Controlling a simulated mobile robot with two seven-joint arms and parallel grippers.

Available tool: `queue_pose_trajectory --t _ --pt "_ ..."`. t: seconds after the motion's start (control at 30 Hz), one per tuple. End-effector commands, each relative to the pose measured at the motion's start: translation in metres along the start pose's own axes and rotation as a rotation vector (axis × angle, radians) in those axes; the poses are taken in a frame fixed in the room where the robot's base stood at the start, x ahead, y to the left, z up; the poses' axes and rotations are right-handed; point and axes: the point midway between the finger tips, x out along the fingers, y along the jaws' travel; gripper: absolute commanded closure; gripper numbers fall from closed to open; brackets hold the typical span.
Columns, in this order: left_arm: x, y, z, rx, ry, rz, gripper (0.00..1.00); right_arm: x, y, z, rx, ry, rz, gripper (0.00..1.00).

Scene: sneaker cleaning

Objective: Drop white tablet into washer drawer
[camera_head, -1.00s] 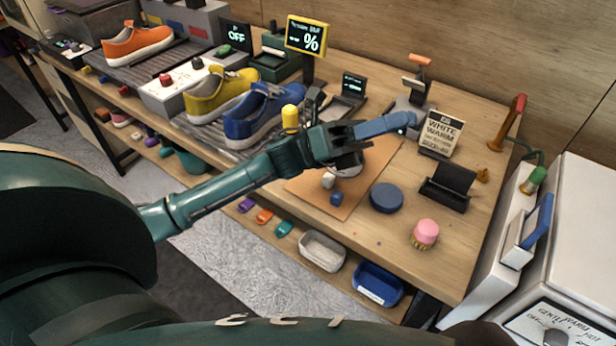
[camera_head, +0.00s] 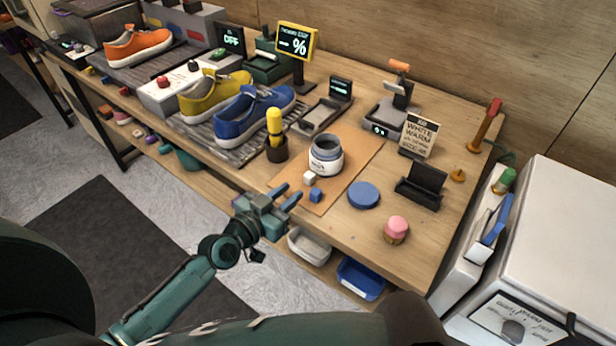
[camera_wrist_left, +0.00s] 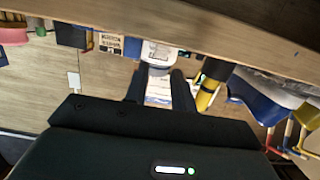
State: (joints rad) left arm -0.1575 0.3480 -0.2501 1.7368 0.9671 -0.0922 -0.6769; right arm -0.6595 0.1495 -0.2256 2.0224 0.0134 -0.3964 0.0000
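The small white tablet (camera_head: 310,178) lies on the brown mat on the table, in front of the open jar (camera_head: 326,155) and beside a small blue tablet (camera_head: 316,196). My left gripper (camera_head: 286,196) is at the table's front edge, left of both tablets, fingers apart and pointing toward the mat. In the left wrist view, its dark fingers (camera_wrist_left: 160,88) stand apart with the jar (camera_wrist_left: 158,52) beyond them. The white washer (camera_head: 560,230) stands at the right, with a blue-handled drawer part (camera_head: 490,225) at its left side. My right gripper is not visible.
A blue lid (camera_head: 363,195), a pink-topped brush (camera_head: 397,229) and a black stand (camera_head: 421,186) lie between the mat and washer. A yellow-topped bottle (camera_head: 275,135) stands left of the jar. A white bin (camera_head: 310,245) and blue bin (camera_head: 360,278) sit below the front edge.

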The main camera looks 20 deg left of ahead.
Motion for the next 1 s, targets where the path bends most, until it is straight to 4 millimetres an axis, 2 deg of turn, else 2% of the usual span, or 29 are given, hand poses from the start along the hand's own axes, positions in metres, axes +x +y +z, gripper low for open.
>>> queue_pose_trajectory --t 0.1,0.27,0.5,0.6,0.87,1.0 --pt "0.016 0.0 0.0 0.002 0.001 0.0 0.75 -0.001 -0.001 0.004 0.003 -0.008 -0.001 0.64" --pt "0.025 0.0 0.0 0.002 0.001 0.0 0.75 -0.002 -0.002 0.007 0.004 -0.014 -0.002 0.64" --pt "0.061 -0.002 0.002 0.003 0.002 -0.001 0.75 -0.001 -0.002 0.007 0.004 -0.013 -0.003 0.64" --pt "0.07 -0.002 0.002 0.004 0.002 -0.001 0.75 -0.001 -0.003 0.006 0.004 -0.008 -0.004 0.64" --pt "0.072 -0.002 0.002 0.004 0.0 -0.001 0.75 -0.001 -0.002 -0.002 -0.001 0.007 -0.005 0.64" --pt "0.072 -0.002 0.002 0.004 0.001 -0.001 0.85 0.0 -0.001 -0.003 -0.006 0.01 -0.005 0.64"
